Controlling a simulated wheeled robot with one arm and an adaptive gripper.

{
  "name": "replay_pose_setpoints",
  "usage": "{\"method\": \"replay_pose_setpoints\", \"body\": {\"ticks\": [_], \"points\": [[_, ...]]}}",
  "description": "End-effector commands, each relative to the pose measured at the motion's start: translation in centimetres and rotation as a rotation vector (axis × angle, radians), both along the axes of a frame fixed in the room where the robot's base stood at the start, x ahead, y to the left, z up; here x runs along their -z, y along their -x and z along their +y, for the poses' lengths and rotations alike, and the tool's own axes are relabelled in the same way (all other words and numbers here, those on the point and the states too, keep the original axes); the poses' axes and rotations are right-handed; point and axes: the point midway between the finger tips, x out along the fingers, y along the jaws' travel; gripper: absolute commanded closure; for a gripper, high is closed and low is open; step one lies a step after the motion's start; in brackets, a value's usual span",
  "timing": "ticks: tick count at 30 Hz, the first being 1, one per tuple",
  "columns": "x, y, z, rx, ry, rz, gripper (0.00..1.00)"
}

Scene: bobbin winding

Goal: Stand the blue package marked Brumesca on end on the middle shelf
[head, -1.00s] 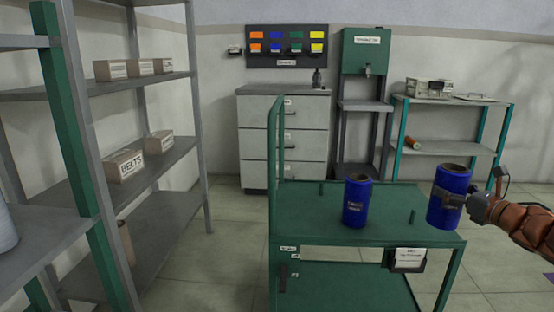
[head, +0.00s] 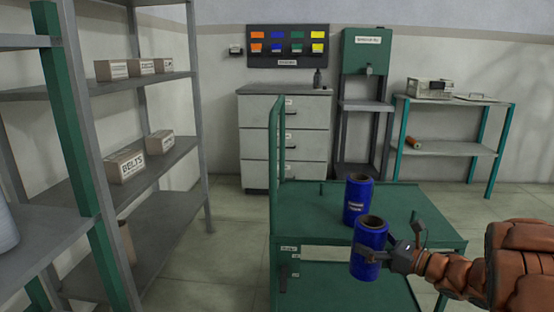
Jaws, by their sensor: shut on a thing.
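My gripper (head: 380,254) is shut on a blue cylindrical package (head: 368,238), held roughly upright with its hollow end up. It shows in front of the green cart's (head: 415,210) front edge. No readable name shows on it. A second blue cylinder (head: 357,190) with a small pale label stands on end on the cart top, just behind the held one in the picture; its label is too small to read. The grey shelf rack stands at the left. Its middle shelf (head: 168,163) carries a box marked BELTS (head: 125,165) and another box (head: 159,142).
The upper shelf (head: 120,88) holds several small boxes. The lower shelf (head: 165,215) looks mostly clear. The cart's upright handle (head: 276,150) stands between rack and cart top. A drawer cabinet (head: 285,140) and a teal bench (head: 450,148) stand at the back wall.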

Motion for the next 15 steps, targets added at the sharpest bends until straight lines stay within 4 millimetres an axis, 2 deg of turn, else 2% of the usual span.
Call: {"method": "replay_pose_setpoints", "body": {"ticks": [3, 15], "points": [[1.0, 0.3, 1.9, -0.039, -0.001, -0.002, 0.59], [3.2, 0.9, 5.7, -0.119, -0.001, -0.003, 0.59]]}}
